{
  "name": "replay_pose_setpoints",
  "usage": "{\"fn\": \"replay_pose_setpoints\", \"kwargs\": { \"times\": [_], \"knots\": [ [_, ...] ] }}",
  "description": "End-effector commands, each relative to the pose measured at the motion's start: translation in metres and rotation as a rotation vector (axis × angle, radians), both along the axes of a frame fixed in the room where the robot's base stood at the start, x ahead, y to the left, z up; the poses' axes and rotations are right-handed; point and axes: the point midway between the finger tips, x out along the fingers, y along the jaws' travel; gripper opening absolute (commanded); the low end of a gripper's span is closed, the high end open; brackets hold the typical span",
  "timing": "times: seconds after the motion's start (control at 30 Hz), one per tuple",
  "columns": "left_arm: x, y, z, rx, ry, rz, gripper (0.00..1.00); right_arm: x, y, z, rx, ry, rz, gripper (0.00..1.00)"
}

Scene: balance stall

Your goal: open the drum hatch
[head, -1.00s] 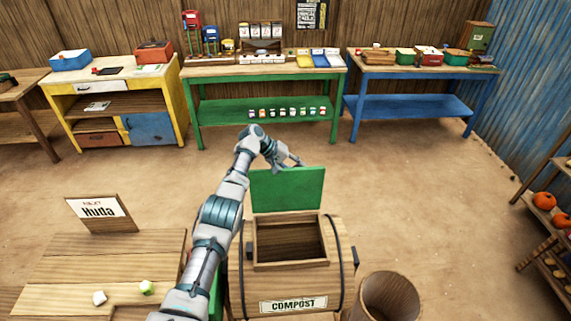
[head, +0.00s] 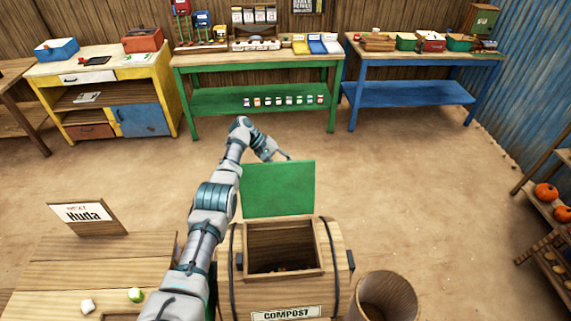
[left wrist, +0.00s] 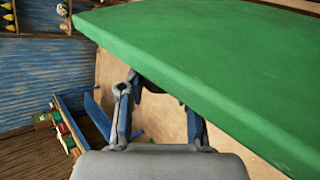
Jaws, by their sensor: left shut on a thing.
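The compost drum (head: 335,246) is a wooden barrel with dark hoops and a COMPOST label, low in the middle of the head view. Its green hatch lid (head: 278,190) stands raised behind the square opening (head: 280,248), whose dark inside shows with a little brownish stuff low down. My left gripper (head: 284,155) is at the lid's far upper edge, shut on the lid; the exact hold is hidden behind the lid. In the left wrist view the green lid (left wrist: 215,60) crosses above the gripper (left wrist: 160,95) and covers its fingertips. My right gripper is not seen.
A wooden bin (head: 387,295) stands right of the drum. A wooden table (head: 95,265) with a Huda sign (head: 85,215) is at left. Yellow, green (head: 260,98) and blue workbenches line the back wall. A shelf with pumpkins (head: 545,192) is at right. The sandy floor between is clear.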

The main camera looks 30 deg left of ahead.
Motion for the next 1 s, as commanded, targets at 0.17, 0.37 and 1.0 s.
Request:
{"fn": "replay_pose_setpoints", "kwargs": {
  "times": [0.17,0.37,1.0],
  "knots": [
    [-0.002,-0.003,-0.004,-0.002,0.010,-0.004,0.43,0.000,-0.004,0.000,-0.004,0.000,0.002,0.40],
    [-0.002,0.000,-0.002,-0.002,0.006,-0.003,0.60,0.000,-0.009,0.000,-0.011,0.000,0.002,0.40],
    [0.002,0.001,0.080,-0.005,-0.005,-0.001,0.60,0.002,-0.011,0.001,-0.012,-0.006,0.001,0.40]
  ]
}}
